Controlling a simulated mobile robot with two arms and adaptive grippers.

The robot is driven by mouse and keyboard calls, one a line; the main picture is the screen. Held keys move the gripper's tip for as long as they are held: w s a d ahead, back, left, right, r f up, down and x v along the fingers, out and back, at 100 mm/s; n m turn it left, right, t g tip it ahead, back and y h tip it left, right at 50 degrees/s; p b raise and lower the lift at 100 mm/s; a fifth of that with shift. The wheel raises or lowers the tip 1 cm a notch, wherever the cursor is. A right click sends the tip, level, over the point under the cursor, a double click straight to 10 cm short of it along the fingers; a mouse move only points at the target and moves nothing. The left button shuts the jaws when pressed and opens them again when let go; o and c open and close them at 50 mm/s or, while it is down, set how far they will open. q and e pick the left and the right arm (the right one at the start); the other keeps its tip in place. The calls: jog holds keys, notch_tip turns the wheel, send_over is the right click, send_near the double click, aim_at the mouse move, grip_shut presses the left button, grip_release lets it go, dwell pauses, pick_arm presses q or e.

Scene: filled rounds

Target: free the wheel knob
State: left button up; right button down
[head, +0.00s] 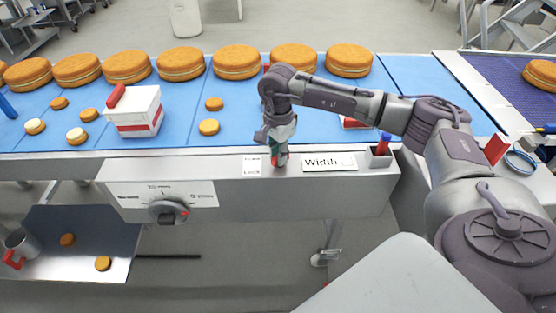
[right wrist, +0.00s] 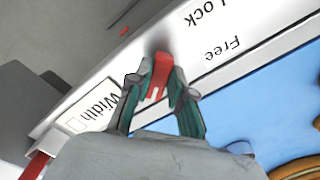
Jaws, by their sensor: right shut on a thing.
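The wheel knob (head: 168,210) is a dark round dial with a red mark, on a white label panel on the front of the conveyor. To its right, my right gripper (head: 279,157) points down at the conveyor's front rail and is shut on a small red lever (right wrist: 158,75). In the right wrist view its fingertips (right wrist: 160,80) sit on both sides of the lever. The words Lock (right wrist: 208,14) and Free (right wrist: 221,48) are printed beside it. I cannot tell which word the lever points at. My left gripper is out of view.
Large orange rounds (head: 236,62) line the back of the blue belt (head: 60,105). A white box (head: 134,110) and several small rounds are nearer. A lower tray (head: 85,230) holds a mug (head: 20,243).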

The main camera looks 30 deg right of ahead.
jog(key=n+b, duration=0.4)
jog(key=n, duration=0.1)
jog(key=shift+s+d+f+n, duration=0.1)
jog(key=shift+n, duration=0.2)
jog(key=n+b, duration=0.1)
jog(key=n, duration=0.2)
jog(key=shift+b, duration=0.4)
jog(key=shift+n+b, duration=0.35)
jog(key=shift+n, duration=0.45)
jog(key=shift+d+r, duration=0.1)
jog(key=shift+r, duration=0.1)
jog(key=c, duration=1)
grip_release()
jog(key=shift+s, duration=0.1)
jog(key=shift+c, duration=0.2)
notch_tip(320, 180, up, 12)
